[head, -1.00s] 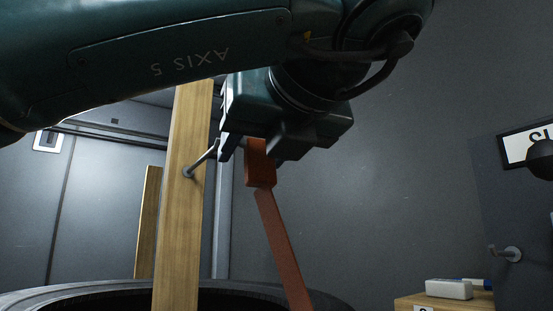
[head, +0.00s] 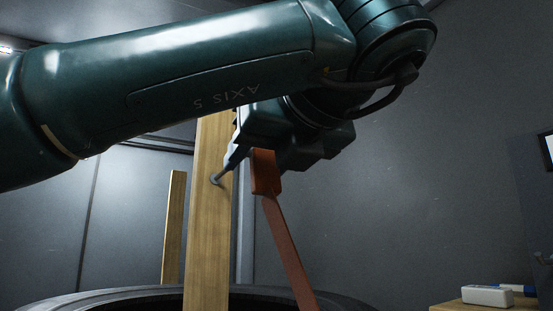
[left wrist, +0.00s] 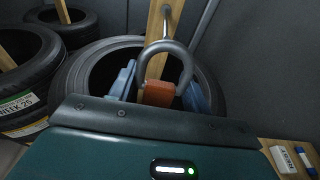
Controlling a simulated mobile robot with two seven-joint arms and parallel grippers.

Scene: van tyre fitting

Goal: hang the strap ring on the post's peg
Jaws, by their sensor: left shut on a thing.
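My left gripper (head: 272,150) is shut on the orange-red block at the top of the strap (head: 286,245). The strap hangs down at a slant. In the left wrist view the block (left wrist: 158,93) sits between the blue fingers, and the grey metal strap ring (left wrist: 181,62) stands out beyond it. The wooden post (head: 208,235) rises just left of the gripper in the head view. Its grey peg (head: 217,180) points up toward the gripper, which hides its far end. The peg (left wrist: 166,18) appears just above the ring in the wrist view; I cannot tell whether they touch.
A large tyre (head: 90,296) lies around the post's foot. A second wooden post (head: 174,225) stands behind to the left. More tyres (left wrist: 25,85) are at the left in the wrist view. A wooden surface with a white box (head: 487,295) is at lower right.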

